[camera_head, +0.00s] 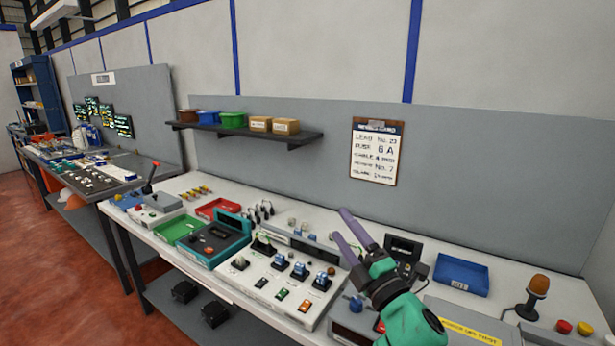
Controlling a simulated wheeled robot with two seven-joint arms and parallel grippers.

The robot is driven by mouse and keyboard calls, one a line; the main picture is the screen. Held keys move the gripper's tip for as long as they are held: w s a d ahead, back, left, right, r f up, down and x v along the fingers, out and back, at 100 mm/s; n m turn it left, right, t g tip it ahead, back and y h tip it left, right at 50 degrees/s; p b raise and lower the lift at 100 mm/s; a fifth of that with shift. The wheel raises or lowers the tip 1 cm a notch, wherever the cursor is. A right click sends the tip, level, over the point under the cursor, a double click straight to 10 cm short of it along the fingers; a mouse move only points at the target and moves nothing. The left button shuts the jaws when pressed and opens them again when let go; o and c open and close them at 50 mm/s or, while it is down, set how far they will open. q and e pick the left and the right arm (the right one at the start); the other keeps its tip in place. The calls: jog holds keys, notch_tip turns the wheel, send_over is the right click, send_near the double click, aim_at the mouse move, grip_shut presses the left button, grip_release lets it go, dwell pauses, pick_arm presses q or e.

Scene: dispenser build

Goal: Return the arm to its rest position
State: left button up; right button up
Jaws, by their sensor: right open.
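My right gripper (354,232) is open and empty, with two long purple fingers pointing up and left. It is raised over the right half of the white workbench (205,187). My green and dark right arm comes in from the lower right and hides part of the bench behind it. The fingers are apart from the things around them, as far as this one view shows. My left gripper does not show.
Below the fingers stands a white panel (262,284) with several switches and knobs. A teal device (215,240), a green tray (178,229) and a red tray (218,208) are left of it. A blue tray (461,274) and an orange beacon (538,285) stand right. A shelf (245,133) juts from the wall.

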jog(key=s+d+f+m+g+h, duration=0.3)
jog(key=s+d+f+m+h, duration=0.25)
jog(key=f, duration=0.45)
jog(key=s+d+f+m+g+h, duration=0.2)
jog(key=d+f+m+g+h, duration=0.15)
jog(key=d+f+m, duration=0.45)
jog(key=s+d+f+m+g, duration=0.1)
jog(key=s+f+m+g, duration=0.3)
jog(key=s+f, duration=0.45)
jog(key=s+d+f+m+g, duration=0.1)
jog(key=s+f+m+g, duration=0.4)
jog(key=s, duration=0.6)
jog(key=s+f+n+g+b, duration=0.25)
jog(key=f+b, duration=0.35)
jog(key=f, duration=2.5)
jog(key=s+d+f+b, duration=0.3)
jog(key=s+f+b, duration=0.1)
jog(key=s+f, duration=1.3)
jog(key=shift+f+m, duration=0.3)
jog(key=shift+m, duration=0.1)
